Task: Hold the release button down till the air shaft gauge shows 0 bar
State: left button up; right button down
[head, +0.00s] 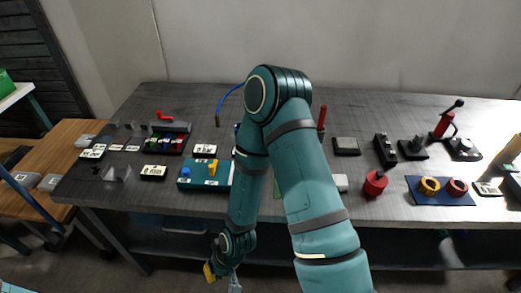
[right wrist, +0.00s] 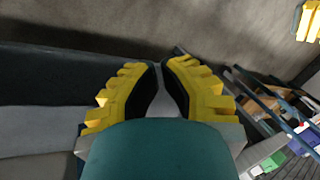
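A teal block (head: 222,182) on the workbench carries a blue round knob (head: 186,171) and a yellow upright part (head: 212,167). My right arm hides its right end. I cannot tell whether the blue knob is the release button, and I make out no gauge reading. My right gripper (head: 217,273) hangs low in front of the bench, away from the block. In the right wrist view its yellow fingers (right wrist: 160,66) come together at the tips with nothing between them. Yellow toothed parts at that view's top right look like my left gripper (right wrist: 308,22), cut by the edge.
The grey workbench (head: 140,97) holds several small fixtures. A blue hose (head: 228,98) lies behind the block. A red knob (head: 375,183) and a blue mat (head: 420,195) with two rings are at right. A wooden table (head: 58,138) stands at left.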

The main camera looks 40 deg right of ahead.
pick_arm(q)
jog(key=shift+w+a, duration=0.2)
jog(key=shift+a, duration=0.05)
pick_arm(e)
jog(key=shift+w+a, duration=0.2)
jog(key=shift+a, duration=0.05)
pick_arm(q)
jog(key=shift+r, duration=0.1)
pick_arm(e)
jog(key=shift+d+r, duration=0.1)
